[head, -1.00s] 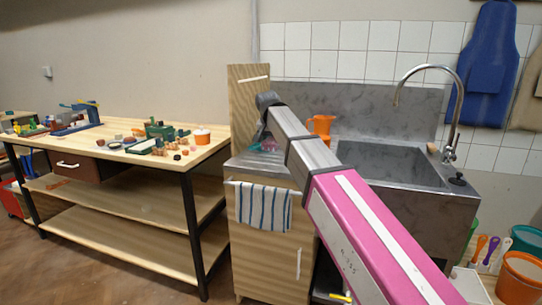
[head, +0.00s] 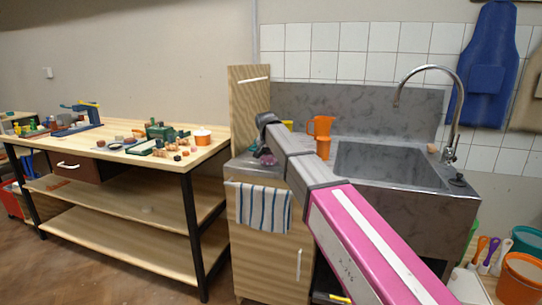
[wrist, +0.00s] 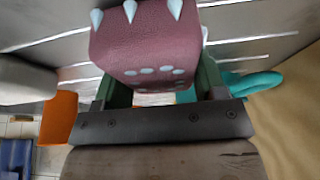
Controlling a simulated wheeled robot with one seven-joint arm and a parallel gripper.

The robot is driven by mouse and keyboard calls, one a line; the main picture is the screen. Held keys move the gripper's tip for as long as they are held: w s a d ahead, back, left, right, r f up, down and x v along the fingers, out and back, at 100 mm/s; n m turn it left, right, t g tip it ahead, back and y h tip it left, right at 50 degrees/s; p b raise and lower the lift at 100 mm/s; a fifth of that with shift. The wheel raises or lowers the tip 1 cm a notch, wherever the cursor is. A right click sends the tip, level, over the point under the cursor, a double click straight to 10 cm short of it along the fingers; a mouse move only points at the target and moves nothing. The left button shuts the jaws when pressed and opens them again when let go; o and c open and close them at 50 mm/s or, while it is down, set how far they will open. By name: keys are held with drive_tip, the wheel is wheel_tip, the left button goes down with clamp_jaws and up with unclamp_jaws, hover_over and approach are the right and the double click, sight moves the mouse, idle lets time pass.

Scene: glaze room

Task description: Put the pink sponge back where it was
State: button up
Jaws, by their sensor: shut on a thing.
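The pink sponge (wrist: 145,45) is a mauve-pink block with white spots and pointed white marks, large in the wrist view. My gripper (wrist: 158,88) is shut on it, with a dark green finger on each side. In the head view the sponge (head: 267,160) shows as a small purple-pink patch below my gripper (head: 262,148), over the left part of the metal sink counter (head: 243,165). I cannot tell whether the sponge touches the counter. My arm hides part of the counter.
An orange jug (head: 320,127) stands right of my gripper, and a yellow thing (head: 287,125) is partly hidden behind my arm. A teal thing (wrist: 250,84) lies close by the gripper. A wooden panel (head: 248,100) stands behind it. The sink basin (head: 385,165) is to the right.

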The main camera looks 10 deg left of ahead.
drive_tip(key=o, duration=1)
drive_tip(key=shift+o, duration=0.2)
drive_tip(key=v, duration=1.2)
drive_tip(key=shift+r, duration=0.1)
